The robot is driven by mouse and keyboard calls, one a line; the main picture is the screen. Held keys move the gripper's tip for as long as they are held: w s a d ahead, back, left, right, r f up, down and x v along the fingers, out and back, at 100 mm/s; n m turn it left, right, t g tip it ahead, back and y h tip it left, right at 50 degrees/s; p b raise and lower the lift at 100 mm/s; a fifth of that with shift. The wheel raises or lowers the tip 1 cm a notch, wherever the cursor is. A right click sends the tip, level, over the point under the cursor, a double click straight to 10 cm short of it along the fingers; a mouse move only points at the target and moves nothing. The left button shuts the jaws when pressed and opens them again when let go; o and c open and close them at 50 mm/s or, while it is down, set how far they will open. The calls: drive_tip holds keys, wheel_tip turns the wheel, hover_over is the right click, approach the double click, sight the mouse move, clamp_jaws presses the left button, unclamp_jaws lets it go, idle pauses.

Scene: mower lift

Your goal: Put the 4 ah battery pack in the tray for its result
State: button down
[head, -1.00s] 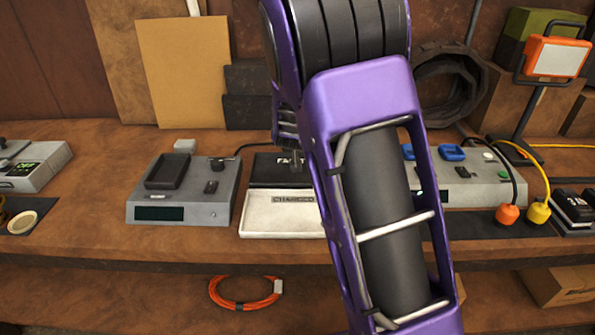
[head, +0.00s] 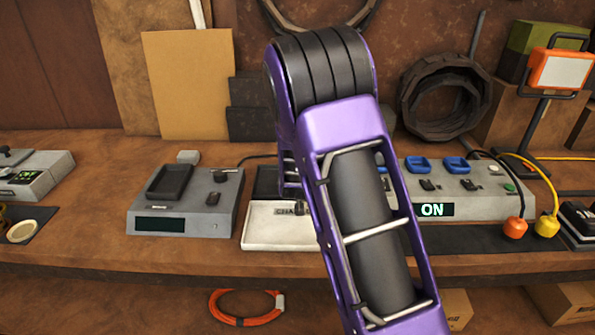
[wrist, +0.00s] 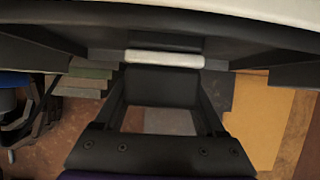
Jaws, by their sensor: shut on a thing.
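In the wrist view my gripper (wrist: 162,75) is shut on a dark block (wrist: 162,88), which appears to be the battery pack; no readable label shows. In the head view my purple arm hides the gripper and the block. The white tray marked "CHA…" (head: 268,232) lies on the bench, its right part behind my arm. A black tray (head: 266,182) sits just behind it, mostly covered. The grey tester (head: 185,203) at left has a dark, empty-looking cradle and a dark display.
A grey unit (head: 470,190) with blue sockets shows "ON" at right. Dark packs (head: 578,220) stand at the right edge. A lamp (head: 558,68) stands behind. Another device (head: 35,175) is at far left.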

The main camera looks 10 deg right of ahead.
drive_tip(key=shift+f, duration=0.1)
unclamp_jaws()
drive_tip(key=shift+r, duration=0.25)
drive_tip(key=p+v, duration=0.1)
drive_tip(key=v, duration=1)
drive_tip(key=shift+s, duration=0.4)
drive_tip(key=shift+r, duration=0.15)
